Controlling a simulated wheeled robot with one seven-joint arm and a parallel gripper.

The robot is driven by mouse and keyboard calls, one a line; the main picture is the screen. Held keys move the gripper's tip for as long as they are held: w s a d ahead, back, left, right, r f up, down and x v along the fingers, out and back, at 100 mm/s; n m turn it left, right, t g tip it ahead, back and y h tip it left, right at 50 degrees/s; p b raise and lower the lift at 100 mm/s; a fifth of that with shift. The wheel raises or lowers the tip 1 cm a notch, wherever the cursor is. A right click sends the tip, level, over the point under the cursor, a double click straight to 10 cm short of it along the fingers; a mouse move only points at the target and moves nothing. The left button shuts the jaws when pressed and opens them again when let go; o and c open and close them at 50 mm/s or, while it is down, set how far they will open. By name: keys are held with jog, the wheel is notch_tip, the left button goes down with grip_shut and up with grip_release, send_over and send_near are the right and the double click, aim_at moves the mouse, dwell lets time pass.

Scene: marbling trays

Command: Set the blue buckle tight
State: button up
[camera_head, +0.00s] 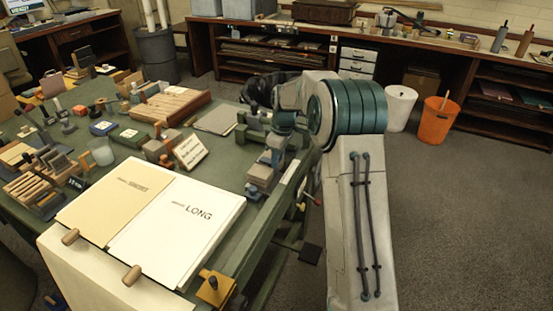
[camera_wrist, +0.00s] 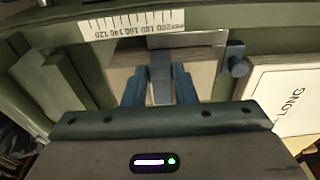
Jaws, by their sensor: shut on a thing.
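In the wrist view, a blue-grey upright piece, which looks like the blue buckle (camera_wrist: 160,70), stands between the two blue fingers of my gripper (camera_wrist: 158,88). The fingers are shut on it from both sides. Behind it lies a pale flat block (camera_wrist: 196,62) in a green frame. A dark blue knob (camera_wrist: 236,66) sits at the right of this block. In the head view, my gripper (camera_head: 264,164) points down at the green table's right edge, and the buckle is too small and covered to tell apart there.
A white printed scale (camera_wrist: 135,22) runs along the frame. Beside my gripper on the green table (camera_head: 225,158) lie a LONG sheet (camera_head: 185,240), a tan sheet (camera_head: 110,205) and a small sign (camera_head: 190,151). A yellow-orange clamp (camera_head: 214,289) is at the front corner. Open floor lies to the right.

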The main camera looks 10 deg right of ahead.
jog(key=shift+f, duration=0.2)
jog(key=o, duration=1)
notch_tip(320, 180, up, 14)
jog(key=s+d, duration=0.1)
jog(key=d, duration=0.1)
jog(key=shift+s+f+p, duration=0.15)
jog(key=shift+s+p, duration=0.05)
jog(key=shift+p, duration=0.1)
jog(key=shift+a, duration=0.1)
